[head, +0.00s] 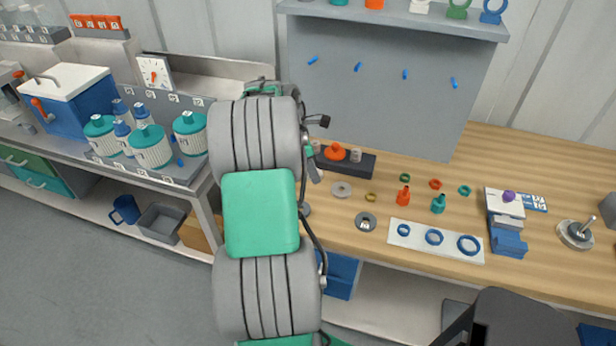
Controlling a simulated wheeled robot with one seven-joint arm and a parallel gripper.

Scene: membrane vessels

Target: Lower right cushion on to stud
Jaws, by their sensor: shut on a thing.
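My gripper does not show; my own arm, with grey ribbed links and a green block, fills the middle of the head view and hides whatever is behind it. I cannot make out a thing that is clearly the right cushion, nor which part is its stud. A dark tray (362,164) with an orange knobbed piece (336,152) and a small pale piece (356,156) stands on the wooden bench just right of the arm; its left end is partly covered.
The bench (330,225) holds loose rings, small orange and green bottles (438,204), a white plate with blue rings (408,240), a blue stepped block (508,242) and a metal base with a lever (577,233). Green-lidded jars (151,146) stand on the left counter.

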